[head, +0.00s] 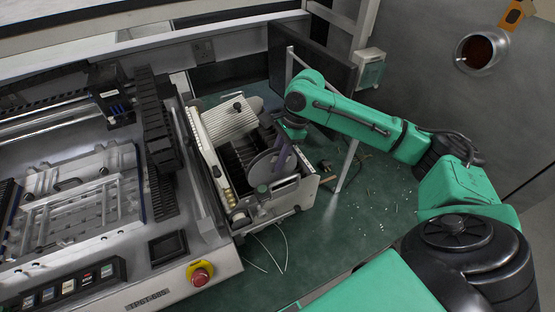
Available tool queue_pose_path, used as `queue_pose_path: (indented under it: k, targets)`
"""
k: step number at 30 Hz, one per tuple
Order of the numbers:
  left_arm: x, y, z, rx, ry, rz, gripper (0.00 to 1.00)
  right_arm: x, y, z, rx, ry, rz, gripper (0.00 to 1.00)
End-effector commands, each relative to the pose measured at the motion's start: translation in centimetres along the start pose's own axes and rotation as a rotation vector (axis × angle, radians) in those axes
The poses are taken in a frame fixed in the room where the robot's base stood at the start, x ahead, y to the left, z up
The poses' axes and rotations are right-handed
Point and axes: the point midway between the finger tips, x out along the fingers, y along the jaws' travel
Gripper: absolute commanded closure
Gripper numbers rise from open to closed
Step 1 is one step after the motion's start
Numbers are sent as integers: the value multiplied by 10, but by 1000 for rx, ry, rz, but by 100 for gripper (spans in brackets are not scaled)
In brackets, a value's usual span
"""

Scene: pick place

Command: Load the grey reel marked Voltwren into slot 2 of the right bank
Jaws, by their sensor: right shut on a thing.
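A grey reel (262,168) sits upright within the slots of the feeder bank (296,196) in the middle of the view. Any marking on it is too small to read. My right gripper (283,144) is shut on the grey reel from above and behind; the wrist hides part of the jaws. The reel's lower part is hidden in the bank, and I cannot tell which slot it is in or whether it is seated. Dark empty slots (236,158) show to its left. My left gripper is not in view.
A large machine (150,262) with a red stop button (200,276) stands left of the bank. A dark panel (312,70) and a metal post (347,165) stand near my right arm. Small bits litter the green table (360,215); its front right is mostly clear.

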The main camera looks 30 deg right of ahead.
Motion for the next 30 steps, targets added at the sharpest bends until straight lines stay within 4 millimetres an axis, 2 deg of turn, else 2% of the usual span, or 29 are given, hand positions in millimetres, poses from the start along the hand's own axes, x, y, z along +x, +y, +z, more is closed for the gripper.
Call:
queue_pose_path:
  k: [7, 20, 30]
  targets:
    - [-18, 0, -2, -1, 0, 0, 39, -2, 0, 1, 0, -1, 1, 100]
    - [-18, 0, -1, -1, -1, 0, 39, 5, 0, -1, 0, -1, 0, 100]
    - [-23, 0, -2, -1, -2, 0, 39, 25, 0, -8, 0, -1, 2, 100]
